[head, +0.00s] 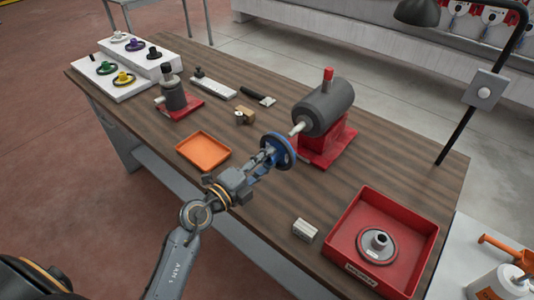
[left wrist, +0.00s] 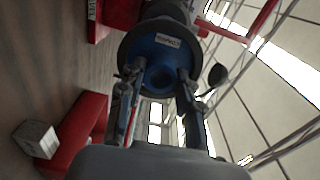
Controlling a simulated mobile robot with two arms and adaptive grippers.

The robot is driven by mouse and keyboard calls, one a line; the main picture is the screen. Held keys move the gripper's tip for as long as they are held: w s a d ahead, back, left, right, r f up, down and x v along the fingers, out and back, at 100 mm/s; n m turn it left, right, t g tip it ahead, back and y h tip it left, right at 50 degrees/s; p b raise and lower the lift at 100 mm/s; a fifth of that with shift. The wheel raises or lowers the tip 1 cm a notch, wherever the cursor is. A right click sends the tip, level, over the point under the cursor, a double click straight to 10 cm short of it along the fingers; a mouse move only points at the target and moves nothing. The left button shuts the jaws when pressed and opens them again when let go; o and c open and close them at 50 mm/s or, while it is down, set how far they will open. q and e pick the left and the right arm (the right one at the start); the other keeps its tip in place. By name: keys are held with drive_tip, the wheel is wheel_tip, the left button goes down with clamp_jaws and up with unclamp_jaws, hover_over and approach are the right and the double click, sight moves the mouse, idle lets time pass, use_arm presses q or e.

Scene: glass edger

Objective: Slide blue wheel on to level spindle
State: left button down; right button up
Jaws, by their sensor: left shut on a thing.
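The blue wheel (head: 278,151) is in my left gripper (head: 266,158), held upright above the bench by its hub. In the left wrist view the wheel's blue face (left wrist: 150,48) fills the upper middle, with the gripper's fingers (left wrist: 158,85) on either side of the hub. The level spindle (head: 297,129) is a short pale shaft on the left end of a grey motor (head: 330,104) on a red base. The wheel is close to the spindle's tip, just below it in the head view. I cannot tell whether they touch. My right gripper is not in view.
An orange tray (head: 203,148) lies left of the wheel. A red box (head: 412,235) holding a grey wheel (head: 377,244) and a small pale block (head: 305,229) are at the front right. An upright grey machine (head: 174,95) and white racks of coloured wheels stand at the left.

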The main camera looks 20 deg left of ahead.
sight(290, 136)
use_arm(q)
drive_tip(key=w+p, duration=0.2)
drive_tip(key=w, duration=0.1)
drive_tip(key=shift+r, duration=0.1)
drive_tip(key=shift+p+x, duration=0.35)
drive_tip(key=shift+x, duration=0.85)
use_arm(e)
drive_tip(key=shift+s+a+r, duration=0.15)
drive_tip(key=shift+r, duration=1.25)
use_arm(q)
drive_tip(key=shift+p, duration=0.3)
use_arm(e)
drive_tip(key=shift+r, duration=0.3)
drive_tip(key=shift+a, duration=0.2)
use_arm(q)
drive_tip(key=shift+p, duration=0.5)
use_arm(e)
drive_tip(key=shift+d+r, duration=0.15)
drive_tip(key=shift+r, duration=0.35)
use_arm(q)
drive_tip(key=shift+x, duration=1.9)
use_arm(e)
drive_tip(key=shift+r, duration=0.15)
